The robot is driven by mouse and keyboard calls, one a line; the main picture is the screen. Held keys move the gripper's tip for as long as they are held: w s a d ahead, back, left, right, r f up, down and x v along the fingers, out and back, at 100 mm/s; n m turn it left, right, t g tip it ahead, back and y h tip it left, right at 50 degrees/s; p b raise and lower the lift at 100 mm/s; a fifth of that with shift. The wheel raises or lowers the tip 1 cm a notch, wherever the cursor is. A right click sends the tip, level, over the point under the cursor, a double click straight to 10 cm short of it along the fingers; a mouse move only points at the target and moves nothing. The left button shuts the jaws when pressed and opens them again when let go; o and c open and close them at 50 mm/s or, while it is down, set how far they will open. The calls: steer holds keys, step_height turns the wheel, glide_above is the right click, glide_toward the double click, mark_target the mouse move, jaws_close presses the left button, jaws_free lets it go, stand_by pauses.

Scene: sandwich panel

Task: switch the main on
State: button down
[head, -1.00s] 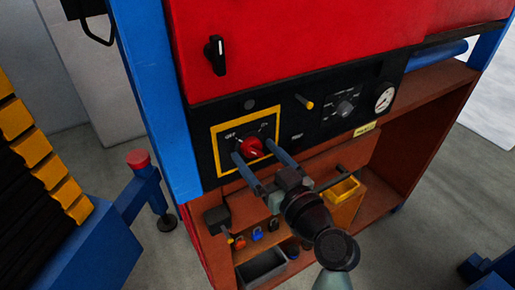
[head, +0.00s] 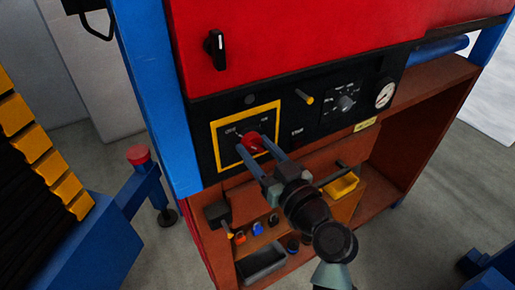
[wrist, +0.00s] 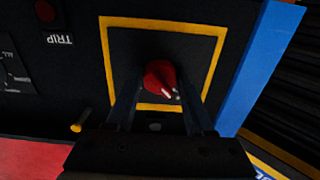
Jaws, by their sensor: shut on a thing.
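The main switch is a red rotary knob (head: 252,142) inside a yellow square frame (head: 216,148) on the black panel, with OFF lettered at its upper left and a less legible label at its upper right. My gripper (head: 253,147) has its two blue-grey fingers on either side of the knob and is shut on it. In the wrist view the red knob (wrist: 159,76) shows between the dark fingers of my gripper (wrist: 160,98). A white mark on the knob points to the lower right there. The fingers hide part of the knob's sides.
A smaller dial (head: 345,102), a yellow-tipped peg (head: 304,97) and a round gauge (head: 385,95) are on the same panel to the right. A black handle (head: 215,50) is on the red door above.

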steer(key=shift+m, duration=0.3)
steer(key=m+b, duration=0.1)
steer(key=m, duration=0.2)
steer(key=shift+m, duration=0.4)
steer(key=m, duration=0.4)
steer(key=shift+a+p, duration=0.1)
steer(key=shift+p, duration=0.25)
steer(key=m+p, duration=0.1)
steer(key=m, duration=0.4)
steer(key=shift+r+p, duration=0.15)
steer(key=shift+p, duration=0.15)
steer(key=m+p, duration=0.1)
steer(key=m, duration=0.3)
steer(key=shift+s+p, duration=0.1)
steer(key=shift+p, duration=0.3)
steer(key=shift+m, duration=0.3)
steer(key=shift+c, duration=1.4)
jaws_free()
